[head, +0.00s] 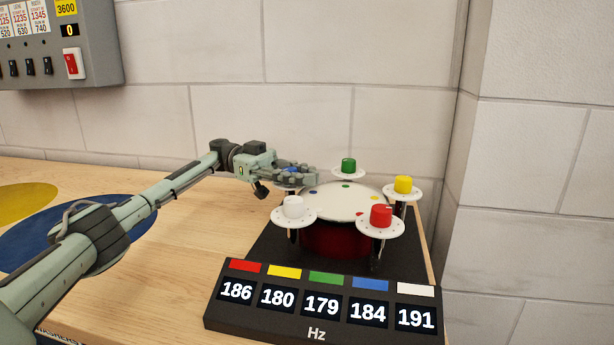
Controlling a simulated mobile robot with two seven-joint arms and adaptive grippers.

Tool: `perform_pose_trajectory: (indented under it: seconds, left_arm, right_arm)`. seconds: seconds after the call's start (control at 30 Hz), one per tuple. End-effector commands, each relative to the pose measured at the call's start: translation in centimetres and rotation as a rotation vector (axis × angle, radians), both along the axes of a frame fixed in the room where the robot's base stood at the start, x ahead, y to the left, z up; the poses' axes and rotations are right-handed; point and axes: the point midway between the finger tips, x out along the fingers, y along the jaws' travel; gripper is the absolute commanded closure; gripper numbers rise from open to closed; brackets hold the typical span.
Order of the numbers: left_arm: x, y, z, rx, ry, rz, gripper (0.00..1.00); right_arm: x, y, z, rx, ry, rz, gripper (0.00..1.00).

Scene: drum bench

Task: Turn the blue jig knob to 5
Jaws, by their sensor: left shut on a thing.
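The drum jig has a white round drum top (338,203) with knobs on dial plates around it. My left gripper (300,175) is at the back left of the drum and is shut on the blue knob (292,169). Only a little blue shows between its fingers. The blue knob's dial plate (291,187) is mostly hidden under the gripper, and its numbers cannot be read. The display panel (322,300) in front reads 184 under the blue label (370,284). My right gripper is not in view.
Other knobs stand close around the drum: green (348,165), yellow (403,184), red (381,215) and white (294,207). A grey control box (60,45) hangs on the wall at upper left. A wall corner stands at right.

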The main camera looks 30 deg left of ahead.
Motion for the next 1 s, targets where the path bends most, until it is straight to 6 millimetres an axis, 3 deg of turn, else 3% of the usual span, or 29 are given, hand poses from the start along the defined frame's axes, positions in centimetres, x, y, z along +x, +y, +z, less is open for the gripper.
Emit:
perform_pose_trajectory:
  seconds: [0.67, 0.7, 0.9, 1.0]
  left_arm:
    - [-0.25, -0.02, 0.09, -0.002, -0.004, -0.07, 1.0]
    - [-0.25, -0.01, 0.09, -0.002, -0.004, -0.07, 0.79]
    - [-0.25, 0.0, 0.06, -0.002, -0.002, -0.07, 0.55]
    - [-0.26, 0.01, 0.04, -0.001, -0.002, -0.07, 0.55]
  right_arm:
    - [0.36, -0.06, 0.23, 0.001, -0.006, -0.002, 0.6]
    - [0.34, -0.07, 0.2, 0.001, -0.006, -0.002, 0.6]
    - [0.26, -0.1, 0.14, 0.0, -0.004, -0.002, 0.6]
    - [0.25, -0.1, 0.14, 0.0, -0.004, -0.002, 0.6]
